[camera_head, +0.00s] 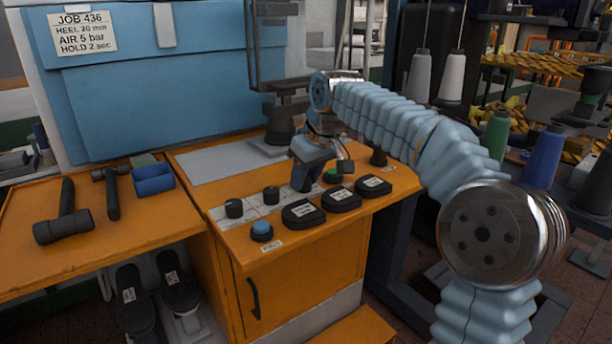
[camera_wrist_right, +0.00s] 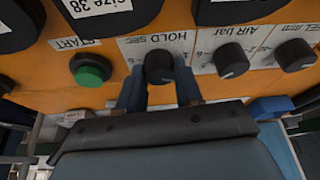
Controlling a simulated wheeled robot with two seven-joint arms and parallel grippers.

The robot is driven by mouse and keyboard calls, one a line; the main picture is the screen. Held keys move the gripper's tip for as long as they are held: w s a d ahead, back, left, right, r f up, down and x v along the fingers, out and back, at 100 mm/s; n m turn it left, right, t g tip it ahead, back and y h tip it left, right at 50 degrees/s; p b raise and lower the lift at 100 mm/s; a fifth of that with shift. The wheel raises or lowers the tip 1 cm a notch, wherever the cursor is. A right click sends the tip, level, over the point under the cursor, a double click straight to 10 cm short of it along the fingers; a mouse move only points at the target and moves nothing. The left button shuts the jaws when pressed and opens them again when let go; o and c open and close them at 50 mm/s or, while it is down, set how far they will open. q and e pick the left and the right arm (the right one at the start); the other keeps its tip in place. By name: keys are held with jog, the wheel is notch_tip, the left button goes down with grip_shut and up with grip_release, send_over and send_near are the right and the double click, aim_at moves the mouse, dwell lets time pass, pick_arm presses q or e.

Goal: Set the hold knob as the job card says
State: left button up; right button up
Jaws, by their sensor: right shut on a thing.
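The job card (camera_head: 82,33) on the blue cabinet reads JOB 436, HEEL 20 mm, AIR 5 bar, HOLD 2 sec. My right gripper (camera_head: 303,180) is down at the orange console. In the right wrist view, its two fingers are shut on the black hold knob (camera_wrist_right: 160,66), one on each side, below the HOLD sec label (camera_wrist_right: 170,40). The pointer mark of the hold knob cannot be made out. In the head view the gripper hides this knob. My left gripper is not in view.
The air knob (camera_wrist_right: 231,60) and heel knob (camera_wrist_right: 295,55) stand beside the hold knob. The green start button (camera_wrist_right: 91,69) is close on its other side. Black labelled pads (camera_head: 303,213) line the console front near a blue button (camera_head: 262,230). Hammers (camera_head: 64,215) lie on the left bench.

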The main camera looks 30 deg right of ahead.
jog(key=shift+m+h, duration=0.8)
jog(key=shift+m, duration=1.1)
jog(key=o, duration=1)
jog(key=shift+o, duration=0.2)
jog(key=v, duration=1.4)
jog(key=shift+w+f, duration=0.1)
jog(key=shift+w, duration=0.05)
